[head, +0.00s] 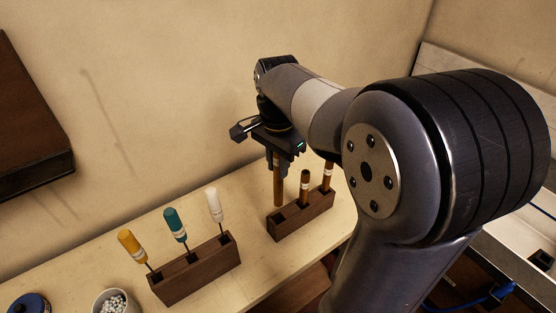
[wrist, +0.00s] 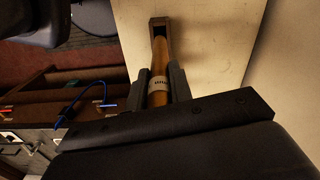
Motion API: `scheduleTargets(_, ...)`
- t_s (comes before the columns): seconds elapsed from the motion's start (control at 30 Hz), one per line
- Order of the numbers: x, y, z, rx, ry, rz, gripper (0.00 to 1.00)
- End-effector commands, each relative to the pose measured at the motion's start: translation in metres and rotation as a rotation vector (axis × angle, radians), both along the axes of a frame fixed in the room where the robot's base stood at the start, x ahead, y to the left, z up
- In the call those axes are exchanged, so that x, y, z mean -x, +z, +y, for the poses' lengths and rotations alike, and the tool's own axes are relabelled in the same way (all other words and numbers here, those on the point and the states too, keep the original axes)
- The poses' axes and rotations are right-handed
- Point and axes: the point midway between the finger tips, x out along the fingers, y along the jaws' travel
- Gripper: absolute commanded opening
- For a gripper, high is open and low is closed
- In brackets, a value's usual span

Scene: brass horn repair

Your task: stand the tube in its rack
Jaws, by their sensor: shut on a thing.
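My gripper (head: 277,163) is shut on a brown tube, pointing down. The tube (head: 278,188) hangs upright over the left end of a dark wooden rack (head: 302,222). Its lower end is at the rack's left slot; I cannot tell whether it is inside the slot or just above it. In the wrist view the tube (wrist: 160,60), with a pale printed label, lies between the two fingers (wrist: 160,86) and runs towards the rack's end (wrist: 160,21). Two other brown tubes with white bands, a middle one (head: 304,187) and a right one (head: 327,176), stand in the rack.
Left of the rack, a second wooden block (head: 196,271) holds yellow, teal and white-handled tools. A cup of white beads (head: 115,302) and a blue round tin (head: 29,304) stand at the front left. A dark wooden box (head: 30,120) is on the wall. Bare bench lies between the blocks.

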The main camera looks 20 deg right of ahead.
Motion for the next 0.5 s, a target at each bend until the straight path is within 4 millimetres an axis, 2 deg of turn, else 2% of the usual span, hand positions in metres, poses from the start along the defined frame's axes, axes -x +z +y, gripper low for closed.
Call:
scheduleTargets(0.03, 0.0, -0.009, 0.0, 0.0, 0.0, 0.0, 0.0)
scheduleTargets(0.23, 0.0, -0.029, 0.0, 0.0, 0.0, 0.001, 0.0)
scheduleTargets(0.5, 0.0, -0.04, 0.0, 0.0, 0.0, 0.0, 0.0)
